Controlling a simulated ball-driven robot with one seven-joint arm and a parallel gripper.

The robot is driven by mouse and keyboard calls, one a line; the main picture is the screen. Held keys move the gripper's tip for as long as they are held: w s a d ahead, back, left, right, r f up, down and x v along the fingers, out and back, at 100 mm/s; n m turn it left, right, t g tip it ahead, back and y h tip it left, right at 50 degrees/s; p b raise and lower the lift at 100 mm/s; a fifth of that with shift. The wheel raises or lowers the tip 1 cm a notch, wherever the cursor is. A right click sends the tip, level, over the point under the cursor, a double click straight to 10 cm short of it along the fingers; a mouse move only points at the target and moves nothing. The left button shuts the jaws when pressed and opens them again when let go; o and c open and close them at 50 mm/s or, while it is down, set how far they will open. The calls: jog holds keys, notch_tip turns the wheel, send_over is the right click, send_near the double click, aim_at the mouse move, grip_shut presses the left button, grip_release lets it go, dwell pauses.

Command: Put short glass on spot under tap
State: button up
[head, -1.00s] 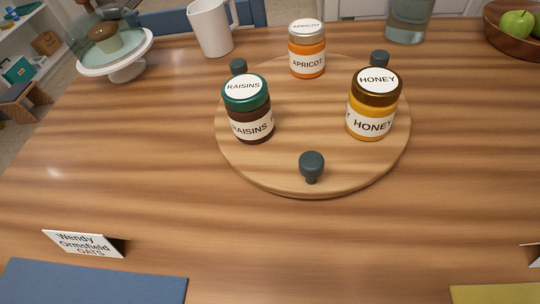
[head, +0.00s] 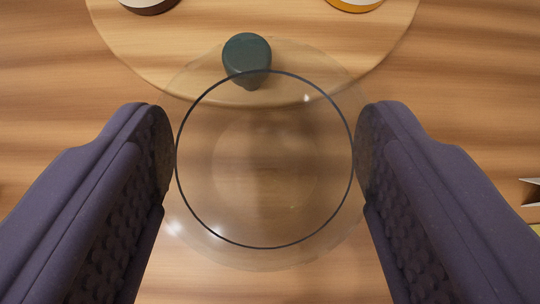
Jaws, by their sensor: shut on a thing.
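A clear glass (head: 265,160) with a thin dark rim is in the middle of the head view, seen from above. It looks empty, and the wood shows through it. My gripper (head: 265,158) has one dark purple finger on the left and one on the right of the glass. The fingers are shut on its sides. How high its base is above the table cannot be told. No tap and no spot under a tap are in view.
A round wooden board (head: 130,40) lies at the top, just beyond the glass. Two jar bottoms are cut off at the top edge. A folded card (head: 530,190) is at the right edge.

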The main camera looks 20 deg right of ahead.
aim_at(265, 235)
notch_tip(265, 235, down, 6)
jog(key=shift+f+b, duration=0.1)
jog(key=shift+b, duration=0.9)
jog(key=shift+r, duration=0.2)
jog(key=shift+f, duration=0.1)
jog(key=o, duration=1.2)
jog(key=shift+f, duration=0.15)
jog(key=o, duration=0.5)
jog(key=shift+c, duration=0.2)
